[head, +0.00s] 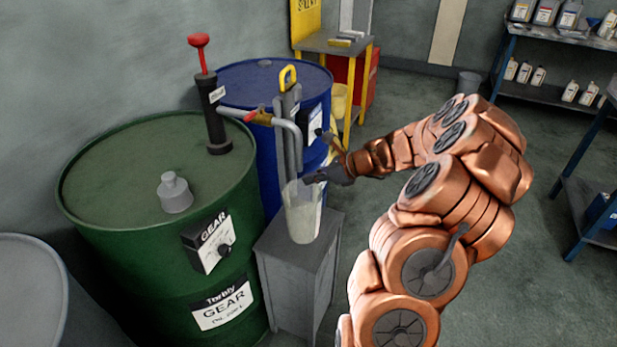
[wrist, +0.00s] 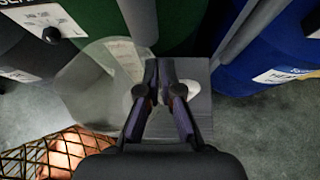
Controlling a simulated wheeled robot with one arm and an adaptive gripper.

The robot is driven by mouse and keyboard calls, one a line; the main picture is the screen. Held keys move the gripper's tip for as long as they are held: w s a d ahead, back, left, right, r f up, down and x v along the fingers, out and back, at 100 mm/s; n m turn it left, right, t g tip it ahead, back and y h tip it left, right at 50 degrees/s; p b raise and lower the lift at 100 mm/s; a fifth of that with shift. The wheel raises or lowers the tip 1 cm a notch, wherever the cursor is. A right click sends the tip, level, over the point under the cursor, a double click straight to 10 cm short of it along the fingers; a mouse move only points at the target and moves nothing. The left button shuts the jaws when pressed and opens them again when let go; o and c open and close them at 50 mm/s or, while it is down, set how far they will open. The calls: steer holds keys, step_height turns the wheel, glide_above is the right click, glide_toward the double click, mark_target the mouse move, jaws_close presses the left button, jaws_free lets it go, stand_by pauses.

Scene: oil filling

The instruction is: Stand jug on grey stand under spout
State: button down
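The clear, pale jug (head: 302,218) is upright at the top of the grey stand (head: 297,268). Its base appears to be at the stand's top; I cannot tell whether it touches fully. My gripper (head: 318,177) is at the jug's upper right side. In the wrist view my gripper's fingertips (wrist: 160,68) are close together, with the jug's wall (wrist: 88,80) to their left. They appear shut on the jug's handle, which is mostly hidden by the fingers.
The green drum (head: 110,190) is left of the stand and the blue drum (head: 257,85) is behind it. A hand pump with a red handle (head: 199,41) rises from the green drum. Open floor (head: 480,290) lies to the right, with shelves (head: 560,38) farther back.

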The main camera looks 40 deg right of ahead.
steer(key=w+d+f, duration=0.2)
steer(key=w+f, duration=0.2)
steer(key=shift+w+p, duration=0.3)
stand_by(0.3)
steer(key=c, duration=1.3)
jaws_free()
steer(key=shift+d, duration=0.1)
steer(key=v, duration=1.2)
